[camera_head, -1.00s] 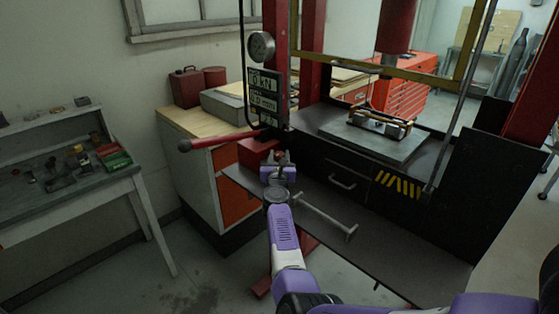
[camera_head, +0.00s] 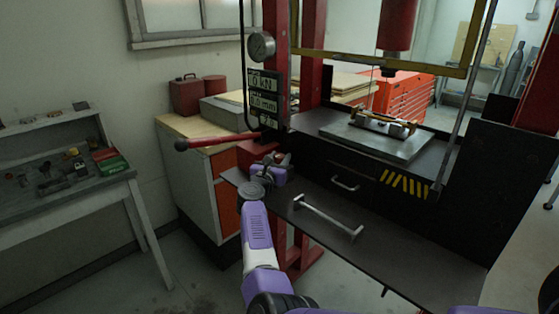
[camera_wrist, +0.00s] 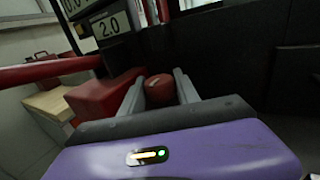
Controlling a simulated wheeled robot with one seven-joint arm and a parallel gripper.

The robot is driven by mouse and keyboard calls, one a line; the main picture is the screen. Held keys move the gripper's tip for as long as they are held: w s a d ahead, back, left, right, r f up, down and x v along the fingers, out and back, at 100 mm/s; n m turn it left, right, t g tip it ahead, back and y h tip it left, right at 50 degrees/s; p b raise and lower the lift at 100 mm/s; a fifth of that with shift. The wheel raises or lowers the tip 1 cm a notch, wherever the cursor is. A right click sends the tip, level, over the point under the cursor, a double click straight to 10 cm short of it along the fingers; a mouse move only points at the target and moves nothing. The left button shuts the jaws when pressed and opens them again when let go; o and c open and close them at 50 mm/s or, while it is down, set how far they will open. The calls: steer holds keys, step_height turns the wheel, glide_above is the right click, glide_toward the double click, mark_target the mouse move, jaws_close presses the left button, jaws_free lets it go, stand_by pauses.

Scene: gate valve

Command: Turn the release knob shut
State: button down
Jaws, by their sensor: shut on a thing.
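The release knob (camera_wrist: 160,90) is a small dull-red rounded knob in the wrist view. My gripper (camera_wrist: 160,88) has one grey finger on each side of it and is shut on it. In the head view my gripper (camera_head: 279,160) is at the front of the press, tilted, close to the red pump block; the knob cannot be made out there. The red pump block (camera_wrist: 106,100) is just left of the fingers in the wrist view. How far the knob is turned cannot be told.
A red pump lever (camera_head: 215,140) sticks out left above my gripper. The display panel (camera_head: 264,95) and gauge (camera_head: 262,46) are on the press column. A grey bar handle (camera_head: 328,217) stands right of my forearm. A tool bench (camera_head: 70,190) is at left.

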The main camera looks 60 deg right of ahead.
mark_target(277, 161)
steer(key=c, duration=0.9)
jaws_free()
steer(key=shift+a, duration=0.1)
steer(key=shift+v, duration=3.8)
